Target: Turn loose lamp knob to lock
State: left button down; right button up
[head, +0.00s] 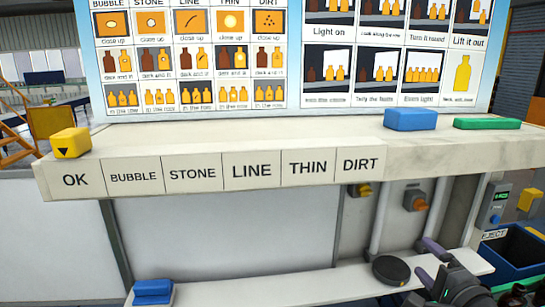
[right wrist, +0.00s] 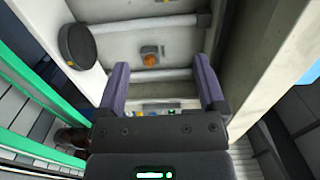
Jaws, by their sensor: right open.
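An orange knob (head: 416,201) on a small grey box is fixed to the pale wall panel below the shelf, right of centre in the head view. It also shows in the right wrist view (right wrist: 150,59), in the gap between my fingers but farther off. The pictures do not show whether it is loose, or confirm that it is the lamp knob. My right gripper (head: 424,271), with purple fingers, is at the lower right of the head view, below the knob. It is open and empty, apart from the knob. My left gripper is out of view.
A black round disc (head: 391,270) is at the lower ledge (head: 300,281), close left of my right gripper. The labelled shelf (head: 270,141) overhangs the panel. A blue block (head: 153,291) is at lower left; a blue bin (head: 520,250) stands at right.

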jog(key=s+a+f+n+g+y, duration=0.1)
jog(key=s+a+f+n+g, duration=0.8)
jog(key=a+f, duration=0.25)
jog(key=s+a+f+n+g+h, duration=0.25)
jog(key=s+n, duration=0.25)
jog(key=s, duration=0.4)
jog(key=s+a+f+n+g+h, duration=0.1)
jog(key=s+f+n+g, duration=0.25)
jog(key=s, duration=0.65)
notch_tip(320, 180, down, 30)
jog(key=s+d+b, duration=0.1)
jog(key=s+b, duration=0.2)
jog(key=b, duration=0.8)
pick_arm(q)
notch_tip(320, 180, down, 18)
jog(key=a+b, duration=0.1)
jog(key=b, duration=0.5)
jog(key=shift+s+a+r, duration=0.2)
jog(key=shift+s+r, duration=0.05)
pick_arm(e)
jog(key=s+d+f+n+g, duration=0.1)
jog(key=s+d+f+g, duration=0.1)
jog(key=s+f, duration=1)
notch_tip(320, 180, down, 4)
jog(key=shift+s+d+f, duration=0.1)
jog(key=shift+s+d, duration=0.15)
jog(key=shift+d, duration=0.15)
